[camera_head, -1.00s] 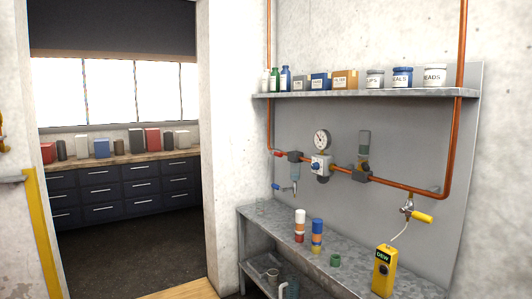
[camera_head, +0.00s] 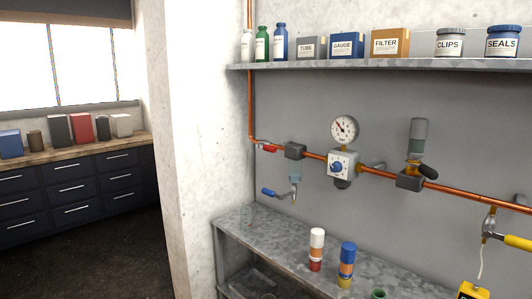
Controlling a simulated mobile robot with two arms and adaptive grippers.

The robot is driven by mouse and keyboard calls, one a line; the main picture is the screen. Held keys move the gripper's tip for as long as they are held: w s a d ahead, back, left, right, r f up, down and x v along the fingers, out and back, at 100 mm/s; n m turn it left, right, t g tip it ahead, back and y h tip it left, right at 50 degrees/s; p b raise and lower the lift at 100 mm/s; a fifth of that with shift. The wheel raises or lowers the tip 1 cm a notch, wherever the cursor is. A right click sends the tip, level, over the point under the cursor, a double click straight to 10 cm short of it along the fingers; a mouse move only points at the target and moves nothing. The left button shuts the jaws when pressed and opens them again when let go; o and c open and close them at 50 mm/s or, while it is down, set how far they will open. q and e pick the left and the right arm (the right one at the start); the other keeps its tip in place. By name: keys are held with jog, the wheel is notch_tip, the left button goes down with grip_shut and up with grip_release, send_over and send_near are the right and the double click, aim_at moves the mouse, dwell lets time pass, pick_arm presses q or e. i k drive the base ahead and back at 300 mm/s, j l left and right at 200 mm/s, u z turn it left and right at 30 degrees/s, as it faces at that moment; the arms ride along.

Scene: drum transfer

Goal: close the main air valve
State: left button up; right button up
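A copper pipe (camera_head: 457,192) runs along the grey wall panel. Near its left end is a valve with a red lever (camera_head: 267,147); the lever appears to lie roughly along the pipe. A blue-handled valve (camera_head: 276,193) hangs below the filter block, and a yellow-handled valve (camera_head: 517,242) is at the right edge, partly cut off. No label shows which is the main air valve. A round pressure gauge (camera_head: 344,130) sits above a white regulator with a blue knob (camera_head: 338,168). Neither of my grippers is in view.
A metal bench (camera_head: 262,232) below the pipe holds two striped cylinders (camera_head: 316,250) (camera_head: 347,265), a green cup and a yellow device (camera_head: 471,291). A shelf (camera_head: 390,65) above holds bottles, boxes and jars. A wall pillar (camera_head: 190,160) stands left of the panel.

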aim_at(271, 149)
jog(key=i+j, duration=0.2)
jog(key=i, duration=0.25)
jog(key=i+j+z, duration=0.15)
jog(key=i, duration=0.35)
